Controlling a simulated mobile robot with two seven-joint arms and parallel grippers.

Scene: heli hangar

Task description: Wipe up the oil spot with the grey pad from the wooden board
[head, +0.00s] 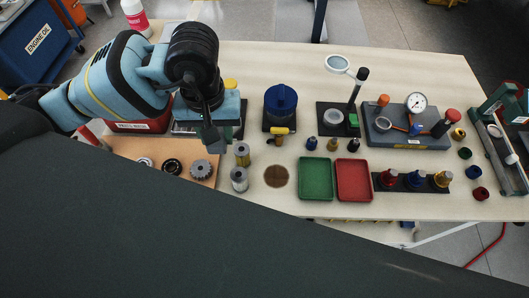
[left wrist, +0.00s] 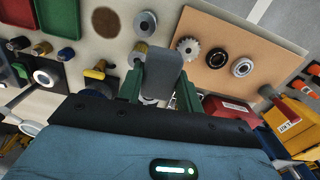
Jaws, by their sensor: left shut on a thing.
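My left gripper (head: 212,128) is shut on the grey pad (head: 214,144), above the table near the right edge of the wooden board (head: 125,150). In the left wrist view the grey pad (left wrist: 160,75) stands between the green fingers. The oil spot (head: 276,176) is a round brown patch on the table, right of the gripper and left of the green tray (head: 316,178). It also shows in the left wrist view (left wrist: 41,48). The gripper and pad are apart from the spot. My right gripper is not in view.
Two metal cylinders (head: 240,179) stand between the board and the spot. A gear (head: 201,170) and rings lie on the board. Bare table surrounds the spot.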

